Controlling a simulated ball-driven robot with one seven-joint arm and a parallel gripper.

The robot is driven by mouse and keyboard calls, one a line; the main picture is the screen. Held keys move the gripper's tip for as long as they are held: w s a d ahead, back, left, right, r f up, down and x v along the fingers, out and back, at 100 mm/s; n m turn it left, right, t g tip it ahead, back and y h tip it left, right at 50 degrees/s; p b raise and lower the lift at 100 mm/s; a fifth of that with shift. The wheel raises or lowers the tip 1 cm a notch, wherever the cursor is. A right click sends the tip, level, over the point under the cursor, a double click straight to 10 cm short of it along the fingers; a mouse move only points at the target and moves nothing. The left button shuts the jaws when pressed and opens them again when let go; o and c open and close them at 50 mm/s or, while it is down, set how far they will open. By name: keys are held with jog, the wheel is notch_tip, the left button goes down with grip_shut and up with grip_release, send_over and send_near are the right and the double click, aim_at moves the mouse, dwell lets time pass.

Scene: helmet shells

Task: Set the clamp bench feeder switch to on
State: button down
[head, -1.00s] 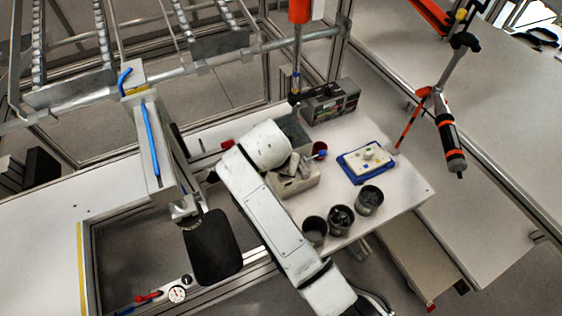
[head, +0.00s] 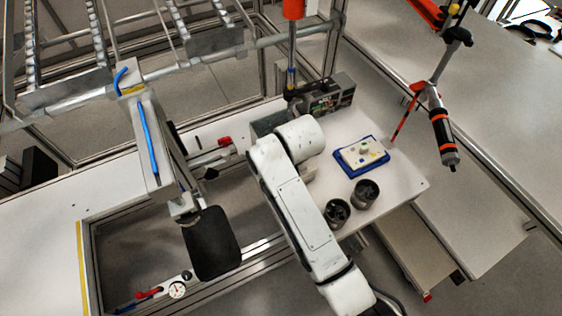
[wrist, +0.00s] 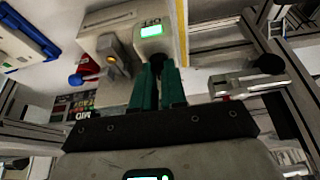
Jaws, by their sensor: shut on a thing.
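A pale grey switch box (wrist: 92,38) shows at the top of the wrist view. It carries a grey lever with an amber light (wrist: 111,59) and a green-lit window (wrist: 151,31) with lettering too small to read surely. My gripper (wrist: 158,64) has teal fingers, close together just below the green-lit window and right of the amber-lit lever. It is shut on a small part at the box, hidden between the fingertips. In the head view my arm covers the gripper and nearly all of the box.
A blue-edged tray with a white block (head: 362,155) lies right of my arm. Two dark cups (head: 366,192) stand near the table's front edge. A grey device (head: 322,95) stands behind. A red-handled clamp (wrist: 248,86) is right of my fingers.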

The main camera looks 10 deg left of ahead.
jog(key=shift+n, duration=0.3)
jog(key=c, duration=1.5)
grip_release()
jog(key=shift+o, duration=0.2)
jog(key=shift+r, duration=0.15)
jog(key=b+v, duration=0.1)
jog(key=v, duration=0.9)
jog(key=shift+d+r, duration=0.2)
jog(key=shift+r, duration=0.05)
jog(key=s+d+f+m+b, duration=0.2)
jog(key=s+d+f, duration=0.4)
jog(key=d+f, duration=0.3)
jog(key=s+d+f+m+g+h+b, duration=0.1)
jog(key=s+d+f+m, duration=0.2)
jog(key=s+d, duration=0.7)
jog(key=s+d+f+m+g+h+b, duration=0.1)
jog(key=s+d+f+m, duration=0.1)
jog(key=s+d+f, duration=0.5)
jog(key=s+d, duration=0.4)
jog(key=s, duration=0.4)
jog(key=shift+f+m+g+h, duration=0.15)
jog(key=shift+m+g+h, duration=0.15)
jog(key=shift+m+g, duration=0.1)
